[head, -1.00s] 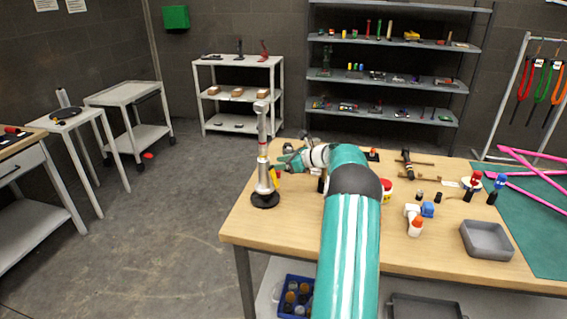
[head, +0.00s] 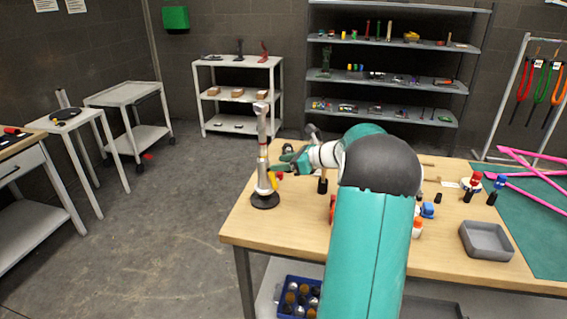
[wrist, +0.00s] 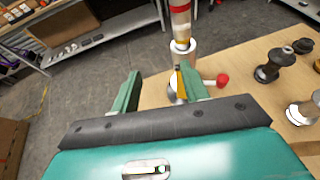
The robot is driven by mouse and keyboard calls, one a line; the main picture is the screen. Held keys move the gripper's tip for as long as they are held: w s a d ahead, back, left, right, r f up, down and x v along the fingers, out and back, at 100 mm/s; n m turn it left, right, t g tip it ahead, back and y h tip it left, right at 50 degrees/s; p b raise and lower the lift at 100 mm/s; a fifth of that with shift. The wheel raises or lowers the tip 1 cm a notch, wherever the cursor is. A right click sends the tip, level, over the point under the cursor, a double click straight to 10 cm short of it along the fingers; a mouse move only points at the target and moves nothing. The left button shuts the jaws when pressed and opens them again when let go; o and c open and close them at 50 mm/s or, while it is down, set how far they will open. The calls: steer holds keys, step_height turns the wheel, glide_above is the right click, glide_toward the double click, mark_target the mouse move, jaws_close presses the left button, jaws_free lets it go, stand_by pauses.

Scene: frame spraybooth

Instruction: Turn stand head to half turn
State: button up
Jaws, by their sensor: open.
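The repair stand is a silver post (head: 263,150) with red and white bands, upright on a round black base (head: 265,200) near the table's left edge. Its grey head (head: 261,108) is at the top. A small red and yellow lever (head: 277,176) sticks out low on the post. My gripper (head: 286,160) is just right of the post, at mid height. The banded post (wrist: 181,20) and a red knob (wrist: 222,80) show beyond and beside the right finger, which partly hides the yellow part. I cannot tell whether it touches.
The wooden table (head: 300,230) holds a grey tray (head: 486,241), bottles and small parts on the right. A dark-handled tool (head: 322,182) stands near my wrist. My arm hides the table's middle. A blue crate (head: 298,296) is below.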

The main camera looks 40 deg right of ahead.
steer(key=shift+d+f, duration=0.1)
steer(key=c, duration=0.4)
steer(key=shift+m+t+h, duration=0.6)
steer(key=shift+m+h, duration=0.2)
steer(key=shift+h, duration=0.1)
steer(key=s+d+f, duration=0.2)
steer(key=f, duration=0.1)
steer(key=shift+d, duration=0.2)
jaws_close()
steer(key=m+h, duration=0.4)
glide_toward(282, 177)
steer(key=shift+n+t, duration=0.3)
steer(key=shift+t, duration=0.1)
steer(key=x, duration=0.2)
steer(key=f+x, duration=0.1)
steer(key=x, duration=0.2)
steer(key=shift+w, duration=0.6)
steer(key=shift+d, duration=0.2)
